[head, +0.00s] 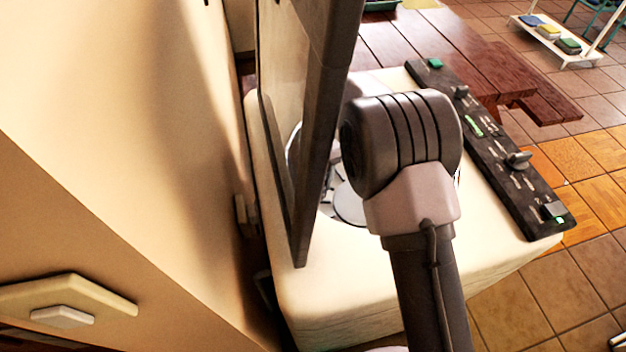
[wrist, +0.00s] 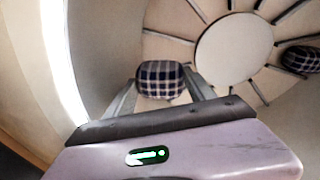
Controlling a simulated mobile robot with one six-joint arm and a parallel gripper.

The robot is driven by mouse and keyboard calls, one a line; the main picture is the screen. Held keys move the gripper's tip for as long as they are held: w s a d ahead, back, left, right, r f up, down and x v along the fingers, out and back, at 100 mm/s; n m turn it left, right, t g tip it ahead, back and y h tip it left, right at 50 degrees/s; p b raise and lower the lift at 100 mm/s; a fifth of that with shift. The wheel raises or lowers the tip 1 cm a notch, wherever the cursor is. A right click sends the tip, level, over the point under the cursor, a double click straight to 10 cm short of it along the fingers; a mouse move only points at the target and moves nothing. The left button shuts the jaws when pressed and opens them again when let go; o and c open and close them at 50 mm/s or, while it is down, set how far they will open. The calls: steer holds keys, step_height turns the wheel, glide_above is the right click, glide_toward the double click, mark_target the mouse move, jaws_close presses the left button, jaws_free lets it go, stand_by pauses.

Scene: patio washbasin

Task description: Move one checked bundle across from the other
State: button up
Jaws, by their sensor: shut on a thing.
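My gripper (wrist: 161,92) is shut on a dark blue and white checked bundle (wrist: 161,78), seen in the wrist view between its two grey fingers. The other checked bundle (wrist: 301,59) lies at the right edge of the wrist view, against the ribbed inside of a round tub. A pale round disc (wrist: 235,48) with dark ribs spreading from it sits between the two bundles. I cannot tell whether the held bundle touches the tub. In the head view my arm and the raised lid hide both bundles and the gripper.
The raised lid (head: 312,130) stands close left of my arm on a cream washer body (head: 330,290). A dark control panel (head: 490,150) with knobs runs along its right side. A wall (head: 110,120) closes off the left. Tiled floor lies to the right.

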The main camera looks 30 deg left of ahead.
step_height(320, 180, down, 7)
steer(key=b, duration=0.4)
steer(key=shift+f, duration=0.2)
steer(key=o, duration=1.7)
steer(key=shift+r, duration=0.1)
